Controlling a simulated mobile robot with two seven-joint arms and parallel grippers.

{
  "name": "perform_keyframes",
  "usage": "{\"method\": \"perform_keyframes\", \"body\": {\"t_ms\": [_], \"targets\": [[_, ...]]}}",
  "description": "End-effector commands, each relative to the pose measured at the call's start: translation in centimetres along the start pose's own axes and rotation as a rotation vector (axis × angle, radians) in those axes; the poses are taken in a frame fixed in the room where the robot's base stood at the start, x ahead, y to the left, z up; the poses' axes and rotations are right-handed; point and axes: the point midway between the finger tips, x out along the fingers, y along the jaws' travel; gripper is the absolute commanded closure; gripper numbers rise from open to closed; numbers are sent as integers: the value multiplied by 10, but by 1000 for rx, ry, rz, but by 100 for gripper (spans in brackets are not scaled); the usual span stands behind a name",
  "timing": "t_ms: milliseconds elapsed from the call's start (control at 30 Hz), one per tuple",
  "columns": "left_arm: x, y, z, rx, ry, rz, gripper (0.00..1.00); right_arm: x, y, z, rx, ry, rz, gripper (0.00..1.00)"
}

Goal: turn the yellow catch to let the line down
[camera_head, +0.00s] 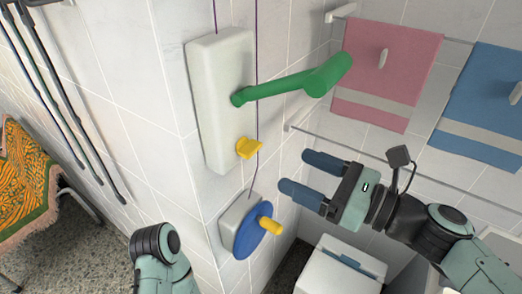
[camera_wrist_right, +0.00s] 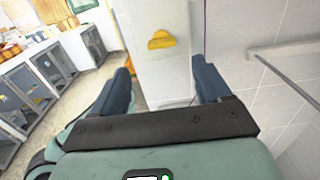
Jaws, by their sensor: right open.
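The yellow catch (camera_head: 249,147) sticks out near the lower right edge of a pale box (camera_head: 222,95) on the tiled wall. It also shows in the right wrist view (camera_wrist_right: 161,40), beyond the fingertips and roughly between them. A thin purple line (camera_head: 257,80) runs down beside the box. My right gripper (camera_head: 294,170) is open and empty, to the right of the catch and slightly lower in the head view, apart from it. Of my left arm only a link shows at the bottom; its gripper is out of view.
A green crank (camera_head: 300,82) juts from the box above the catch. Below is a blue disc (camera_head: 250,238) with a yellow knob (camera_head: 270,226). Pink (camera_head: 392,60) and blue (camera_head: 478,105) towels hang at right near a rail (camera_head: 400,162). Kennels (camera_wrist_right: 50,70) stand left in the wrist view.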

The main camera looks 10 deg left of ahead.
Motion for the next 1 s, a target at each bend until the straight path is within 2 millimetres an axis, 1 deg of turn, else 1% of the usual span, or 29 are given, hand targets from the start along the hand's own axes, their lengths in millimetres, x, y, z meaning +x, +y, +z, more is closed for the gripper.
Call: {"method": "perform_keyframes", "body": {"t_ms": [33, 200, 300, 400, 600, 867, 967, 1000], "targets": [[-3, 2, -2, 1, 3, 1, 57, 13, 1, 1, 1, 2, 6, 23], [-8, 5, -5, 3, 7, 3, 57, 49, 1, 1, 0, 2, 5, 23], [-11, 6, -6, 4, 9, 3, 57, 66, 0, 1, 0, 2, 2, 23], [-13, 7, -7, 4, 11, 4, 57, 79, 0, 0, -2, 2, 2, 23], [-14, 8, -8, 4, 12, 4, 57, 92, 0, 0, -3, 2, -1, 23], [-14, 8, -8, 4, 12, 4, 57, 92, 0, -1, -3, 2, -2, 23], [-14, 8, -8, 4, 12, 4, 57, 92, -1, -1, -2, 2, -2, 53], [-14, 8, -8, 4, 12, 4, 57, 92, -1, -1, -2, 2, -2, 66]]}}
